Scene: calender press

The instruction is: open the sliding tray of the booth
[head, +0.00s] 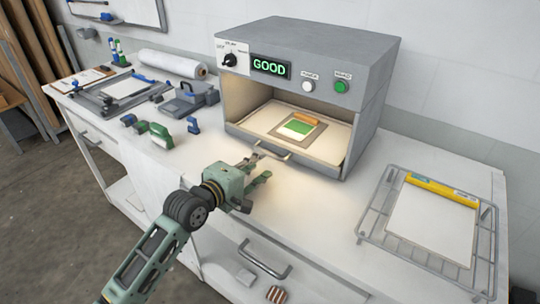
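The grey booth (305,48) stands at the back of the white bench, its display (270,67) reading GOOD. Its sliding tray (331,143) sits inside the lit opening and carries a grey plate with a white and green card (297,127). A metal bar handle (273,152) is on the tray's low front edge. My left gripper (260,169) is just in front of and below the handle. Its fingers are spread and point toward the tray, with nothing visible between them. Whether a finger touches the handle I cannot tell. My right gripper is out of view.
A wire rack (367,223) with a white sheet and a yellow-orange tool (441,190) lies at the right. Small clamp-like tools (160,135), a press-like device (189,99) and a white roll (172,64) are at the left. A bench drawer handle (262,265) is below. Bench right of my gripper is clear.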

